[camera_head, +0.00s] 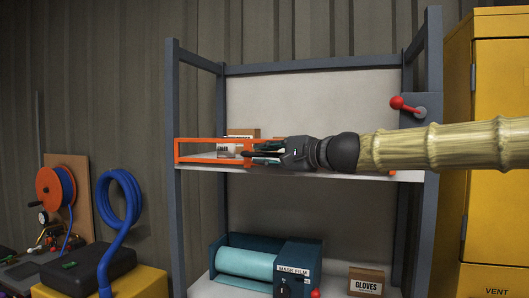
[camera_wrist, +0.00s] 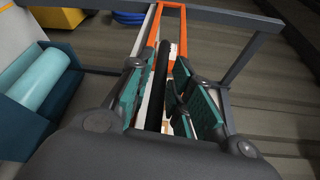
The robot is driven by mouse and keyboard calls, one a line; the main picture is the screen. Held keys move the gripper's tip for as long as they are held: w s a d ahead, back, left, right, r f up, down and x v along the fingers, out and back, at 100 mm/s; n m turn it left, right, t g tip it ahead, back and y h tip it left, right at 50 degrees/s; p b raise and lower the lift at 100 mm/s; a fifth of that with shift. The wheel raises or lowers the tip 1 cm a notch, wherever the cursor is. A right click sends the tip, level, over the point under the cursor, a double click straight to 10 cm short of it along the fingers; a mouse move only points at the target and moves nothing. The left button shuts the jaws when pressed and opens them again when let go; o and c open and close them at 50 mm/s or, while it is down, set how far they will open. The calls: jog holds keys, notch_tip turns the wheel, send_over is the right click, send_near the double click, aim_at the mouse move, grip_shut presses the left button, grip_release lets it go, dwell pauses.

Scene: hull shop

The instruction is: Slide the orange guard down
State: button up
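The orange guard (camera_head: 205,140) is a rectangular open frame along the front of the upper shelf (camera_head: 225,169). Its lower rail lies close to the shelf edge. Its right part is hidden behind my gripper and arm, with a bit of orange (camera_head: 392,170) showing at the right. My gripper (camera_head: 256,152) is in front of the guard, fingers pointing left. In the wrist view, my teal-padded fingers (camera_wrist: 165,85) are apart, with a dark bar (camera_wrist: 162,80) between them. The guard (camera_wrist: 175,12) runs away beyond the fingertips. I cannot tell whether any finger touches the guard or bar.
Cardboard boxes (camera_head: 241,134) stand on the shelf behind the guard. A red-knobbed lever (camera_head: 403,105) is on the right post. Below are a teal roll dispenser (camera_head: 298,259) and a gloves box (camera_head: 366,281). A yellow cabinet (camera_head: 497,80) stands at right, a blue hose (camera_head: 119,205) at left.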

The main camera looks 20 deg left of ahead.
jog(key=shift+w+a, duration=0.2)
jog(key=shift+a, duration=0.2)
